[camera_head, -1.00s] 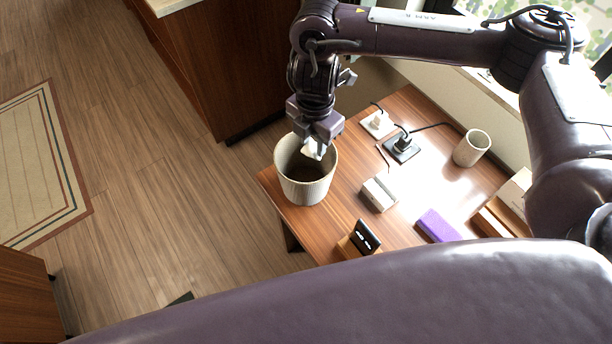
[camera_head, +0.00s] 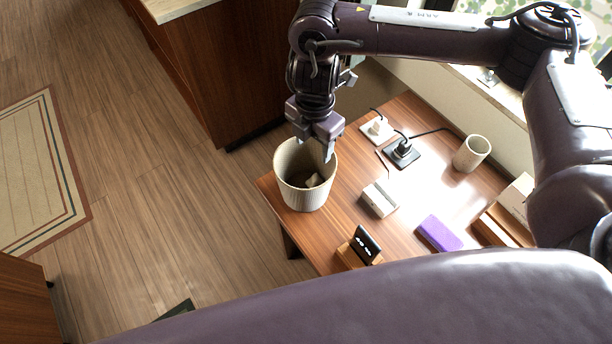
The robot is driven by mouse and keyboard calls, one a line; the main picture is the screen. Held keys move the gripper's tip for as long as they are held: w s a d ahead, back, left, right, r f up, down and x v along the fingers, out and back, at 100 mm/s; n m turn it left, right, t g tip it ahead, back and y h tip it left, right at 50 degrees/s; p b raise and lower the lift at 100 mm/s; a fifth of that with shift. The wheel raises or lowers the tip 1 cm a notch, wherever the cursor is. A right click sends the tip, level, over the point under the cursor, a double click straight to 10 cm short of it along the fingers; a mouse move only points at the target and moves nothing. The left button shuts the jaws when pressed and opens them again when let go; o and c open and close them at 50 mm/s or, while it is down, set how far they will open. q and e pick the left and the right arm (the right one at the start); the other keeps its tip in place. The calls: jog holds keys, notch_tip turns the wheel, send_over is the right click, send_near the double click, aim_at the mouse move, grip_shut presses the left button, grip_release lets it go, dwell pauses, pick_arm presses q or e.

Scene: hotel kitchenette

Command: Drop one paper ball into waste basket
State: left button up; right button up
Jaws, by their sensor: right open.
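The waste basket (camera_head: 303,199), pale and ribbed, stands upright on the left end of the wooden table. A small pale paper ball (camera_head: 312,181) lies inside on the basket's floor. My right gripper (camera_head: 328,154) is above the basket's far right rim, open and empty, its fingers pointing down. The fingers partly hide the rim there. My left gripper is not in view.
On the table (camera_head: 330,235) stand a beige cup (camera_head: 471,153), a small grey-white box (camera_head: 379,199), a purple block (camera_head: 439,233), a black device on a wooden stand (camera_head: 365,243), and a black plug socket (camera_head: 402,153) with cables. A dark wooden cabinet (camera_head: 230,70) rises behind the basket.

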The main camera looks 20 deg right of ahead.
notch_tip(320, 180, up, 6)
dwell(0.7)
